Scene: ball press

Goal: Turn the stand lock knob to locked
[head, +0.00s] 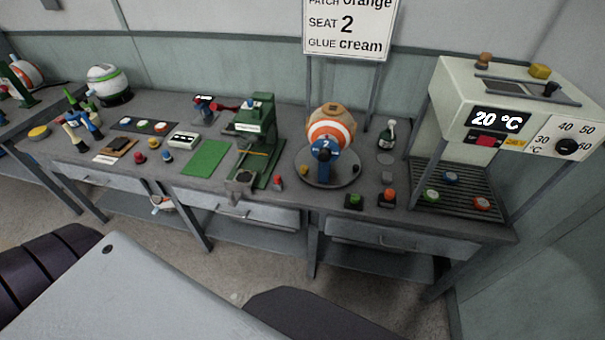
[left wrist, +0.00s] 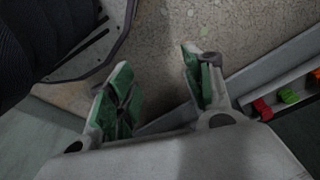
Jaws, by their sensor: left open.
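An orange-and-white ball (head: 322,133) sits on a stand with a round grey base (head: 322,183) on the bench. A blue upright part (head: 324,155) marked 2 is in front of the ball. A small yellow piece (head: 304,170) and a small dark piece (head: 357,169) are on the base; I cannot tell which, if any, is the lock knob, or its setting. My left gripper (left wrist: 157,75) shows green-padded fingers spread apart and empty, above the floor, away from the stand. My right gripper is not in view.
A green press (head: 258,125) stands left of the stand. A heater box (head: 470,90) reading 20 °C is at the right. A green button block (head: 354,201) and a red one (head: 388,197) lie near the bench's front edge. A drawer handle (head: 235,213) is below.

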